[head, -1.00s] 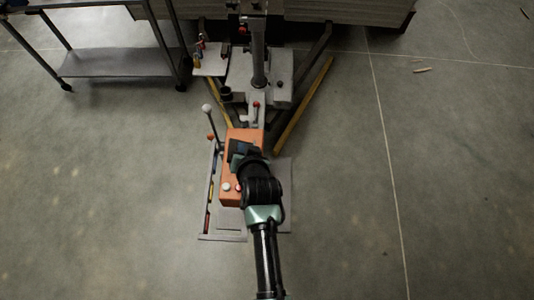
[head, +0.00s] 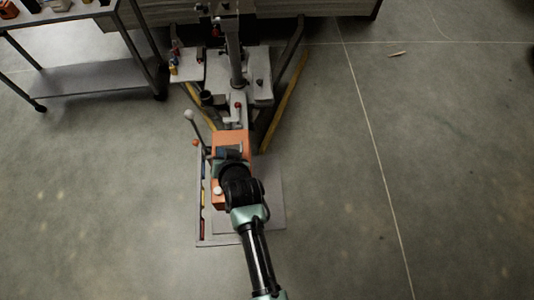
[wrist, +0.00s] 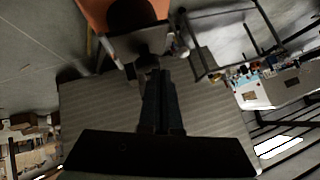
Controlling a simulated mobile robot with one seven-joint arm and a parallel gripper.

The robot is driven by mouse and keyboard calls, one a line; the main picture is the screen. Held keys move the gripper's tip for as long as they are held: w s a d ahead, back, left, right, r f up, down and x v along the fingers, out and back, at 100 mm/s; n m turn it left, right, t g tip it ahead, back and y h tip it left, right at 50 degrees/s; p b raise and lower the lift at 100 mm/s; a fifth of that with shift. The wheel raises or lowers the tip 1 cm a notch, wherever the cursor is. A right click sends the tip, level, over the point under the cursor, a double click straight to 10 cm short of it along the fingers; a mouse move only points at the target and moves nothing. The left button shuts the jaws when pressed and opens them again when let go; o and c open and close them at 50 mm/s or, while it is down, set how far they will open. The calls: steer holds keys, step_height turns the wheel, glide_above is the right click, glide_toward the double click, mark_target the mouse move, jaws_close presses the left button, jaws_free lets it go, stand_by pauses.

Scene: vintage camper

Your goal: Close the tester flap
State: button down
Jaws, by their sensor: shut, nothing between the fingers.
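The orange tester box (head: 230,138) stands on a grey plate on the floor in the middle of the head view. My gripper (head: 230,156) is over the box from the near side, and my wrist hides much of its top. A small greyish panel shows on the box just beyond my gripper; I cannot tell whether it is the flap or how far open it is. In the wrist view, the orange box (wrist: 95,14) is at the top, above a grey plate-like part. My gripper (wrist: 152,73) is shut and empty, close below that part; contact is unclear.
A lever with a pale knob (head: 189,115) rises left of the box. A post (head: 236,65) and yellow bars (head: 285,100) stand beyond it. A metal cart (head: 105,78) is at the upper left.

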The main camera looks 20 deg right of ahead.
steer(key=shift+r, duration=0.1)
steer(key=shift+w+r+p, duration=0.1)
steer(key=shift+r+p, duration=1.15)
steer(key=shift+r, duration=0.05)
steer(key=s+a+r, duration=0.2)
steer(key=s+r, duration=0.5)
steer(key=r, duration=0.2)
steer(key=shift+r, duration=0.4)
